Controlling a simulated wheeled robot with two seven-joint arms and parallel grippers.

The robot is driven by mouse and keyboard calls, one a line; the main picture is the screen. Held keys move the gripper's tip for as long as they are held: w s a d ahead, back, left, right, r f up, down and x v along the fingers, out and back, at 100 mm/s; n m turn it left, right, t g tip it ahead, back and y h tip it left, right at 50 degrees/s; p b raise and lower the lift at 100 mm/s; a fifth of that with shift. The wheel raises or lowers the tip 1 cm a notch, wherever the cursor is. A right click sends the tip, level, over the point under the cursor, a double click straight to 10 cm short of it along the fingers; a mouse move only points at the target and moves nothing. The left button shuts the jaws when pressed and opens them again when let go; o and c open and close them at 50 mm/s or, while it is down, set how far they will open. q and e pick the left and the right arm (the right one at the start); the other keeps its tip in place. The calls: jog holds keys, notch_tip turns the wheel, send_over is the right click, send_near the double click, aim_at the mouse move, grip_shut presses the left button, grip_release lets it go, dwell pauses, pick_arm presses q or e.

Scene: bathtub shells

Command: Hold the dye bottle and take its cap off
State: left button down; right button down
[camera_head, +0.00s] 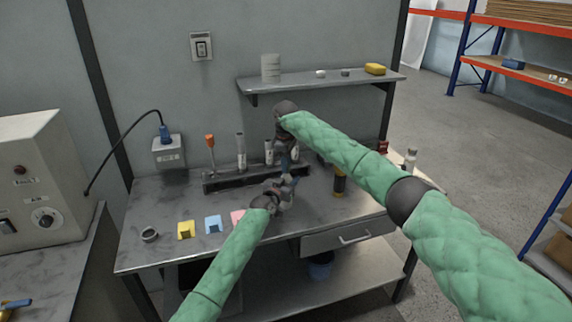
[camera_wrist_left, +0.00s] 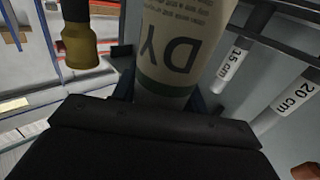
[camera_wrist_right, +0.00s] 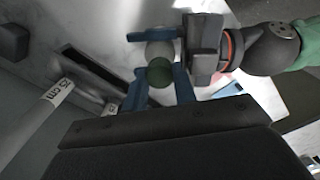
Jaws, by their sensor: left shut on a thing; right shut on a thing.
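The dye bottle (camera_wrist_left: 190,38), white with a "DY" label and a green band, stands between the fingers of my left gripper (camera_wrist_left: 165,90) in the left wrist view. My left gripper (camera_head: 288,183) is shut on it above the bench. The green cap (camera_wrist_right: 159,69) sits between the blue fingertips of my right gripper (camera_wrist_right: 160,88), which is shut on it. The pale round bottle body (camera_wrist_right: 160,49) shows just past the cap; I cannot tell whether they still touch. In the head view my right gripper (camera_head: 286,152) is directly above the left, and both largely hide the bottle.
A dark rack (camera_head: 225,181) with labelled tubes stands close behind the grippers. A black and yellow bottle (camera_head: 339,182) stands to the right. Yellow (camera_head: 186,230), blue (camera_head: 213,224) and pink (camera_head: 237,216) pieces lie on the front left of the bench (camera_head: 150,205). A shelf (camera_head: 325,82) is above.

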jog(key=n, duration=0.7)
jog(key=shift+w+d, duration=0.1)
jog(key=n, duration=0.7)
jog(key=shift+r, duration=0.1)
jog(key=n, duration=1.9)
jog(key=shift+n, duration=0.4)
jog(key=n, duration=0.6)
jog(key=shift+r+n, duration=0.1)
jog(key=shift+n, duration=0.3)
jog(key=n, duration=0.5)
jog(key=shift+n, duration=0.3)
jog(key=n, duration=0.5)
jog(key=shift+n, duration=0.4)
jog(key=shift+r, duration=1.15)
